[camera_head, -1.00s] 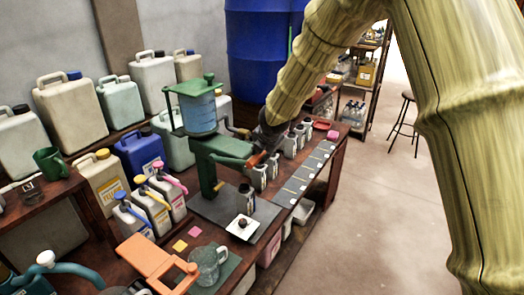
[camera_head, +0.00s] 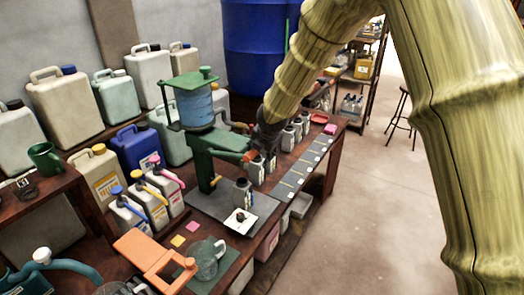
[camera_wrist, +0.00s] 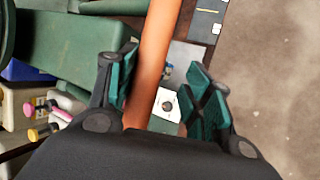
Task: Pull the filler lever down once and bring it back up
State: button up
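The filler is a green stand with a blue tank (camera_head: 195,107) on the workbench. Its orange-red lever (camera_head: 249,155) sticks out from the right end of the green arm. In the wrist view the lever (camera_wrist: 157,60) is a long orange bar running between my gripper's teal finger pads (camera_wrist: 165,95). The left pad is close beside the lever; I cannot tell if it touches. A clear gap lies between the lever and the right pad. In the head view my gripper (camera_head: 262,140) is at the lever and its fingers are mostly hidden. A small bottle (camera_head: 242,193) stands below the filler arm.
A white square with a dark cap (camera_head: 240,221) lies in front of the bottle. Several grey bottles (camera_head: 288,137) stand behind my gripper. Large jugs (camera_head: 70,105) line the wall. An orange clamp-like tool (camera_head: 150,254) and a glass jug (camera_head: 205,262) are nearer.

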jog(key=v, duration=1.2)
dwell(0.3)
